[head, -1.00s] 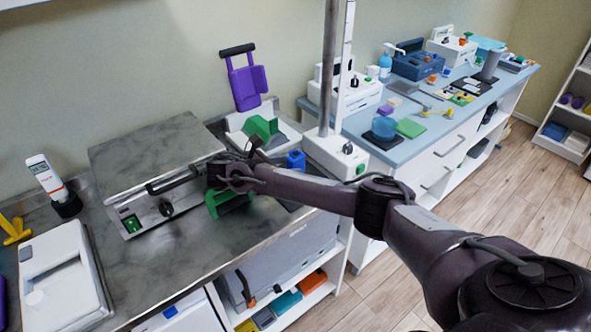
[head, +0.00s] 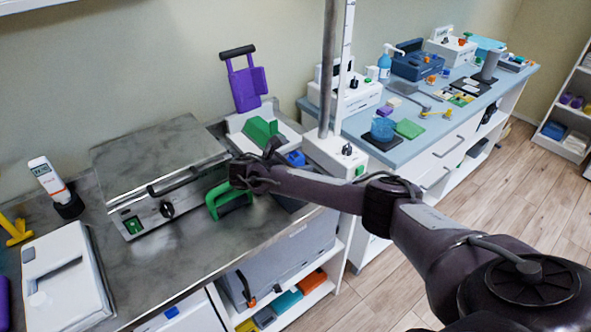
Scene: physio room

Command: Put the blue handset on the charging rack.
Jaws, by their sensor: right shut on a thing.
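My right gripper (head: 246,174) reaches in from the right over the steel counter. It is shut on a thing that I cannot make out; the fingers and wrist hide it. A blue piece (head: 295,157), which may be the blue handset, shows just behind my right forearm; its lower part is hidden. A green bracket-shaped piece (head: 213,203) is just below and left of the gripper; I cannot tell whether they touch. A white stand (head: 288,131) with a green block (head: 262,130) is behind the gripper; I cannot tell whether it is the charging rack. My left gripper is not in view.
A steel-topped device (head: 155,160) stands left of the gripper. A white pole base (head: 335,150) is to its right, and a purple holder (head: 247,88) rises behind. A white box (head: 62,270) lies front left. The counter's front middle (head: 150,262) is clear.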

